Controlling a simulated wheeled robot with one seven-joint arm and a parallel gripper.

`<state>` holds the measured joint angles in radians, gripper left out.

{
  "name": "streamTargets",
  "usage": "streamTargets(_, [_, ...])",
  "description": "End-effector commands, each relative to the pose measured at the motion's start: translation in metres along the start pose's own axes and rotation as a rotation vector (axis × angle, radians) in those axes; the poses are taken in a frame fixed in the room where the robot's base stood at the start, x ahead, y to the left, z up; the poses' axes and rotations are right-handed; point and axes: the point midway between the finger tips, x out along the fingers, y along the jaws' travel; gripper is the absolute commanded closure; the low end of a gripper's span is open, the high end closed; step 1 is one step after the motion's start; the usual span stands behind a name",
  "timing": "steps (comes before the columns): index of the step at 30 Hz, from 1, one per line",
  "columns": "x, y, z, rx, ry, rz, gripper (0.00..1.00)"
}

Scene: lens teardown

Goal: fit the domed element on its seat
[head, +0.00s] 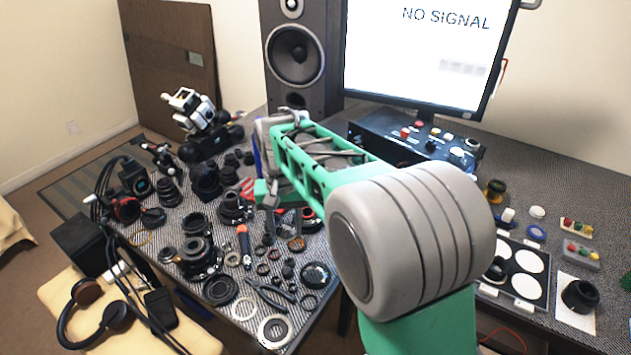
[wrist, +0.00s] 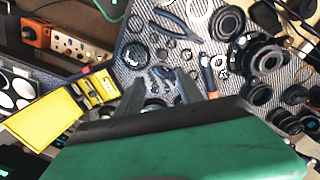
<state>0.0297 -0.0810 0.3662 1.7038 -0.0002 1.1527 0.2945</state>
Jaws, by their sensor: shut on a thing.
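My gripper (head: 266,193) reaches over the crowded mat of lens parts in the head view, partly hidden by my own arm. In the wrist view the two dark fingers of my gripper (wrist: 164,90) point down at the mat, with their tips close together. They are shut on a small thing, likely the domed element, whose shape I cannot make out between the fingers. Rings and round lens parts lie under and around the fingertips. I cannot tell which of them is the seat.
Lens barrels (head: 197,255), loose rings and pliers (wrist: 176,24) crowd the patterned mat. A tray with white discs (head: 530,259) lies at the right. A yellow panel (wrist: 45,112) shows in the wrist view. A monitor (head: 430,55) and speaker (head: 298,90) stand behind.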

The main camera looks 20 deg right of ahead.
Motion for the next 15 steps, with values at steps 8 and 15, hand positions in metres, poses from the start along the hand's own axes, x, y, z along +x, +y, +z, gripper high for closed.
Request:
streamTargets(8, [0.009,0.03,-0.117,0.889,-0.004,0.003,0.96])
streamTargets(15, [0.047,0.058,-0.178,1.494,-0.001,0.001,0.96])
